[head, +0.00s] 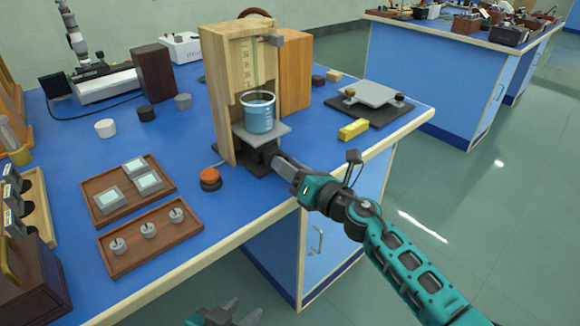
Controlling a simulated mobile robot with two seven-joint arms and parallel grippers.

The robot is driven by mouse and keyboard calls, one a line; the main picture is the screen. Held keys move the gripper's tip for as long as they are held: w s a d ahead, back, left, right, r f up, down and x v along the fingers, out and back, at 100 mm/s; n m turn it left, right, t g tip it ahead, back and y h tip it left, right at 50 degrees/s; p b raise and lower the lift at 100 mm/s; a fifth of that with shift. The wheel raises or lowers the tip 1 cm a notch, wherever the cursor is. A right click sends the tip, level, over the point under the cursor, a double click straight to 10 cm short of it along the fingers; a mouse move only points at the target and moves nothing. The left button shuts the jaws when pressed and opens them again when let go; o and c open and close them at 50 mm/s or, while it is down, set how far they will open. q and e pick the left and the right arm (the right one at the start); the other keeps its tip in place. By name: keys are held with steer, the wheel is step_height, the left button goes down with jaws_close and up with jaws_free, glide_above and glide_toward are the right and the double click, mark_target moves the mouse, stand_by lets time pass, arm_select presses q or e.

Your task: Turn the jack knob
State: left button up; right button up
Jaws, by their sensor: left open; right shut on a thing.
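A lab jack with a grey top plate (279,134) and a dark base (252,163) stands inside the wooden frame (222,92). A glass beaker of blue liquid (258,114) stands upright on the plate. My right gripper (275,158) reaches in from the right, low at the front of the jack. It is shut on the jack knob, which its fingers hide. My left gripper (240,309) is open and empty at the bottom edge of the view, below the bench front and away from the jack.
An orange button (210,177) sits left of the jack. Two wooden trays (137,262) (90,187) hold small parts. A yellow block (353,130) and a second platform on a black base (390,112) are to the right.

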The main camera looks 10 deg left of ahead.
steer(key=o, duration=1)
steer(key=shift+o, duration=0.2)
